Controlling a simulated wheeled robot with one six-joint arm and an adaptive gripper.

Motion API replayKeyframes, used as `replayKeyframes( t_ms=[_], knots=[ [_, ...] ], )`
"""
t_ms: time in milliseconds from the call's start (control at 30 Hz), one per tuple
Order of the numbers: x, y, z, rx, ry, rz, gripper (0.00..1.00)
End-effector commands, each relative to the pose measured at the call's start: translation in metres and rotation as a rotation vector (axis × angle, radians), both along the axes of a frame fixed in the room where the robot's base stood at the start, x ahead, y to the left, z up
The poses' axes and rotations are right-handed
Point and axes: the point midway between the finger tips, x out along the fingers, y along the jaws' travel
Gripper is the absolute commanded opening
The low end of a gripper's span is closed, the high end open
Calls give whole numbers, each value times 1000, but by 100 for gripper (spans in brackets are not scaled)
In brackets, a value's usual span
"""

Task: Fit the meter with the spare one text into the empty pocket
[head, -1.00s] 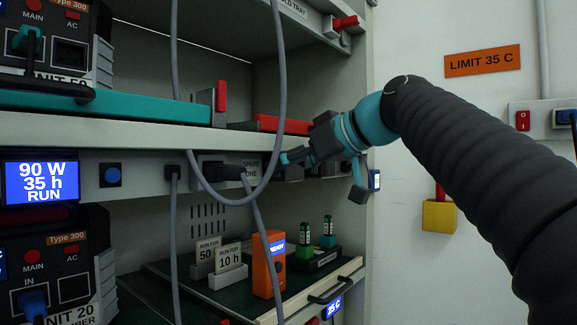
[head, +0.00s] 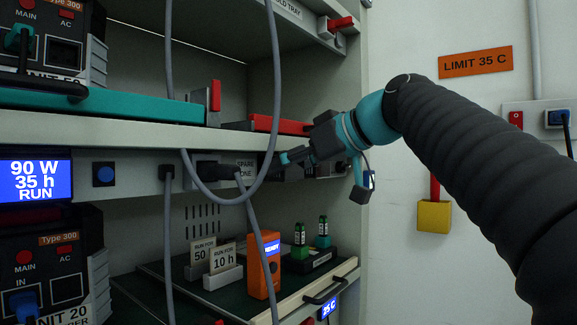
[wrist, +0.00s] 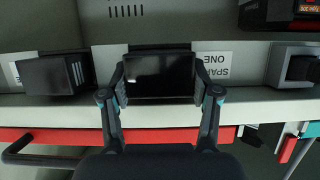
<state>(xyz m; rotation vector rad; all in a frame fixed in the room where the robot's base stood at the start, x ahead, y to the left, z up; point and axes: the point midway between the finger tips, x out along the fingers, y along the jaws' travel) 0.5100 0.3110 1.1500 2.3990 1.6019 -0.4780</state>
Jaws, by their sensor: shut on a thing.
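My gripper (wrist: 160,98) is shut on a dark rectangular meter (wrist: 160,75) in the wrist view, one finger on each side. The meter is in front of the pale shelf-edge panel (wrist: 210,100). A "SPARE ONE" label (wrist: 217,66), upside down there, is just right of it. A dark strip shows behind the meter; I cannot tell whether it is seated or clear of the panel. In the head view my gripper (head: 298,156) is at the panel, right of the same label (head: 246,169). The empty pocket cannot be made out.
Another dark block (wrist: 55,73) is close on the left in the wrist view, with a grey socket (wrist: 292,65) at right. A grey cable (head: 272,100) hangs before the shelf in the head view. An orange device (head: 262,265) stands below.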

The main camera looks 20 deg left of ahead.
Motion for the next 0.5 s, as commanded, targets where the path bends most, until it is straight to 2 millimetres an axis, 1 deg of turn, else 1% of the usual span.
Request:
replayKeyframes(
  t_ms=[367,500],
  knots=[
    [0,0,0,0,0,0,6],
    [-1,-4,0,0,0,-1,6]
  ],
)
